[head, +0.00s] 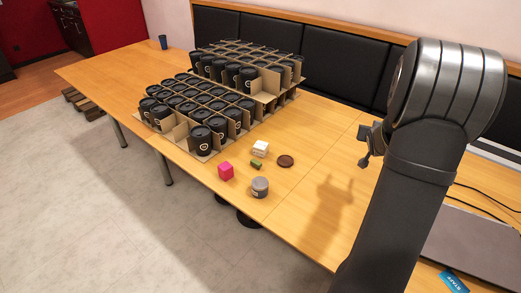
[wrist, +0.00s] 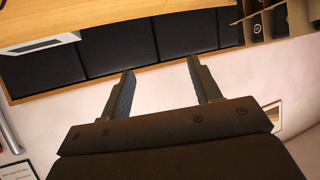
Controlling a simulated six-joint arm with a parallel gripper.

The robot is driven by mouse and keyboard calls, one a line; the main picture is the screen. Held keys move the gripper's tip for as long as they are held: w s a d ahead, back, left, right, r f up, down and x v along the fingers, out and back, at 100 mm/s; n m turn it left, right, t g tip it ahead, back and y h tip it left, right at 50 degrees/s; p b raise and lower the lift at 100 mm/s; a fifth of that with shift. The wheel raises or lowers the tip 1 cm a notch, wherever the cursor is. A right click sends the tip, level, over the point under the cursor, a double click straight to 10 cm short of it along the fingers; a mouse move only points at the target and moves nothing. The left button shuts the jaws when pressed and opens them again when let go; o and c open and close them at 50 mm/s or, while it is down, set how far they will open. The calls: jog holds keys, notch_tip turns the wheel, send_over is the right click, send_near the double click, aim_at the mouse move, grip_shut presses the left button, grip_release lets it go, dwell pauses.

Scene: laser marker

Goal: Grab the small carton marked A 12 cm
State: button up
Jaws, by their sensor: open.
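A small white box-shaped item (head: 260,148) sits on the wooden table (head: 315,165) in the head view. It may be the small carton, but any marking on it is too small to read. My gripper (head: 363,146) is in the air to the right of it, well apart from it. In the wrist view, the two fingers of my gripper (wrist: 160,78) are spread with nothing between them. The white item does not show in the wrist view.
Near the white item are a pink cube (head: 226,171), a small green block (head: 256,164), a grey-lidded jar (head: 260,187) and a brown disc (head: 285,161). Cardboard dividers with several black cups (head: 201,140) stand behind to the left. A laptop (head: 470,250) lies at right.

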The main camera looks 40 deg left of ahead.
jog(key=o, duration=0.3)
jog(key=m+g+h, duration=0.1)
jog(key=g+h, duration=0.2)
jog(key=g, duration=0.4)
send_near(261, 145)
jog(key=x, duration=0.5)
jog(key=shift+d+f, duration=0.1)
jog(key=shift+x, duration=2.6)
jog(key=c, duration=1.1)
